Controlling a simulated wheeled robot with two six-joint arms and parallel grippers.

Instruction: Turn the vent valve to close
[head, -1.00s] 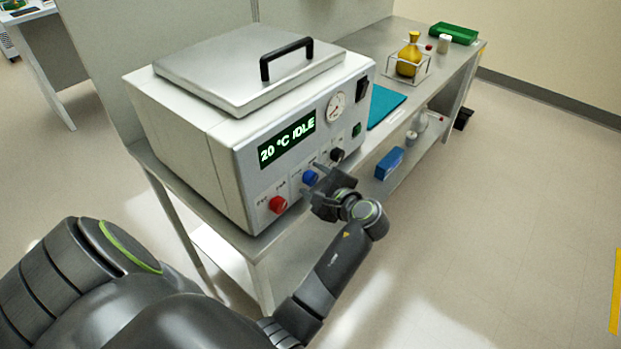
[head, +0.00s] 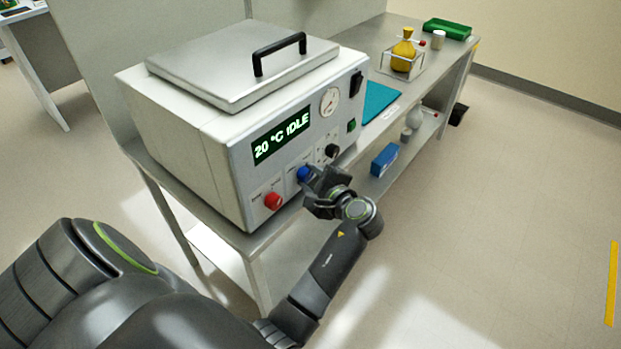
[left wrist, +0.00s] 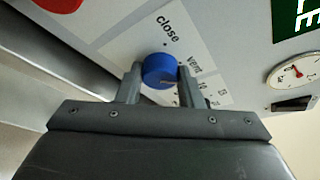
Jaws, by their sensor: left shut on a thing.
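The vent valve is a blue round knob (head: 303,173) on the front panel of a white box-shaped device (head: 240,150), between a red knob and a black knob. In the left wrist view the blue knob (left wrist: 159,70) sits between my two fingers, below the printed words "close" and "vent". A light mark shows on its near face. My left gripper (head: 312,184) is shut on the knob, one finger on each side. My right gripper is not in view.
A red knob (head: 273,201) is left of the valve and a black knob (head: 332,151) right of it. The display (head: 282,135) reads "20 °C IDLE". A blue box (head: 384,160) lies on the lower shelf.

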